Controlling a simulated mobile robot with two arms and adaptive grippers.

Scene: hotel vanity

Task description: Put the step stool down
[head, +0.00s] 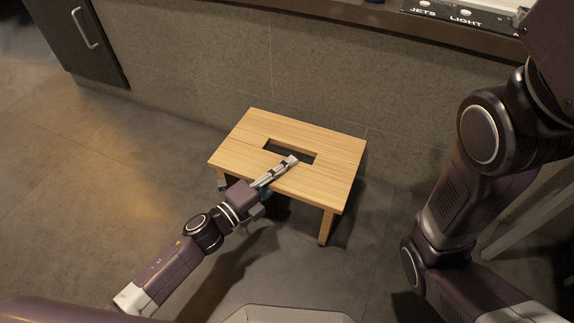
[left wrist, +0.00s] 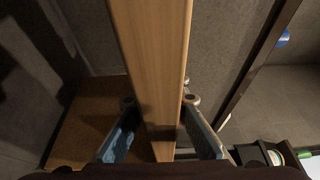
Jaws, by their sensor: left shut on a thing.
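The step stool (head: 231,150) is light wood with a slotted top and short legs, near the tiled wall in the head view. It looks about level; I cannot tell whether its feet touch the floor. My left gripper (head: 283,167) reaches over its near edge, with one finger on top towards the slot. In the left wrist view the stool's board (left wrist: 152,50) runs between the two fingers of the left gripper (left wrist: 160,102), which are closed on it. The lower finger is mostly hidden in the head view. My right arm shows at the right, but its gripper is out of view.
The tiled wall (head: 190,65) rises behind the stool, below a ledge with a labelled button panel (head: 462,16). A dark cabinet door (head: 75,40) with a metal handle is at the upper left. The floor (head: 70,190) is clear left of the stool.

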